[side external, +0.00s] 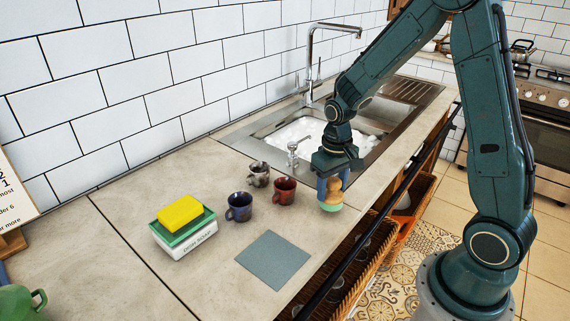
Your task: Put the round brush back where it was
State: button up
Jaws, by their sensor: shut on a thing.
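The round brush (331,207) has a light wooden handle and a pale green lower part. It is upright in my gripper (334,184), which points down and is shut on the handle. The brush is near the counter's front edge, in front of the sink and right of the red mug. I cannot tell whether its underside touches the counter (200,281) or hangs just above it. A flat grey-blue square mat (274,260) lies on the counter to the lower left of the brush, with nothing on it.
A red mug (284,191), blue mug (239,207) and grey mug (259,174) stand left of the brush. A white dish soap box (188,245) bears green and yellow sponges (180,211). The foamy sink (300,132) and tall tap (311,65) are behind. Wicker baskets (358,262) sit below.

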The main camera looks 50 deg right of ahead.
aim_at(333, 178)
jog(key=shift+f, duration=0.85)
jog(key=shift+f, duration=0.1)
jog(key=o, duration=0.9)
notch_tip(333, 178, up, 11)
jog(key=shift+f, duration=0.1)
jog(key=shift+r, duration=0.75)
